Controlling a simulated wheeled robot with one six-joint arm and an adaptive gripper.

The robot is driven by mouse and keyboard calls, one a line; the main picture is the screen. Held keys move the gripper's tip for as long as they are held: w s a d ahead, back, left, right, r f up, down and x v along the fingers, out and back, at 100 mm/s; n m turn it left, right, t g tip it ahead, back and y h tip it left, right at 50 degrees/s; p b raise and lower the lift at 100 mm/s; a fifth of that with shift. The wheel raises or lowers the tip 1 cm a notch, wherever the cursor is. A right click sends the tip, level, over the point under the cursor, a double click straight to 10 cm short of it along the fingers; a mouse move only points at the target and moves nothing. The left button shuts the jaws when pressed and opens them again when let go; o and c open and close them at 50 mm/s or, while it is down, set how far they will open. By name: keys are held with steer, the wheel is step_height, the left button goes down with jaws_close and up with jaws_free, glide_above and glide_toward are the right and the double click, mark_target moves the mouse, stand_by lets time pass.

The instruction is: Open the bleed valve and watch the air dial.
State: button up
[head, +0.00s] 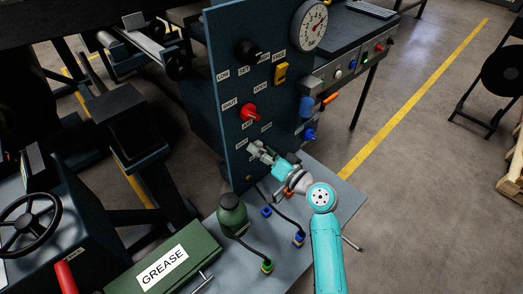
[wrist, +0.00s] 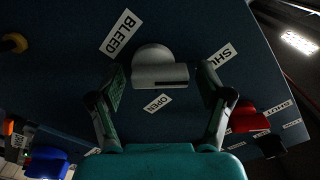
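The bleed valve is a light grey knob (wrist: 160,72) on the dark blue panel (wrist: 60,65), seen in the wrist view. The labels BLEED (wrist: 121,33), SHUT and OPEN (wrist: 157,103) stand around it. My gripper (wrist: 161,68) is open, with one finger on each side of the knob and a small gap showing at both sides.
A red knob (head: 250,112), a black knob (head: 246,49), a yellow switch (head: 281,73) and a blue knob (head: 309,134) share the panel. A green bottle (head: 232,212), coloured hose fittings and a GREASE box (head: 163,266) stand below, near my arm.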

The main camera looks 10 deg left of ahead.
steer(key=c, duration=0.9)
steer(key=shift+o, duration=0.2)
steer(key=shift+m, duration=0.3)
steer(key=m, duration=0.3)
steer(key=shift+w+r+m, duration=0.1)
steer(key=shift+m, duration=0.2)
steer(key=m, duration=0.4)
steer(key=shift+w+d+m, duration=0.1)
steer(key=shift+d+m, duration=0.05)
steer(key=shift+m, duration=0.15)
steer(key=m, duration=0.4)
steer(key=shift+w+d, duration=0.1)
steer(key=shift+w+d+m, duration=0.1)
steer(key=shift+w+m, duration=0.05)
steer(key=shift+m, duration=2.35)
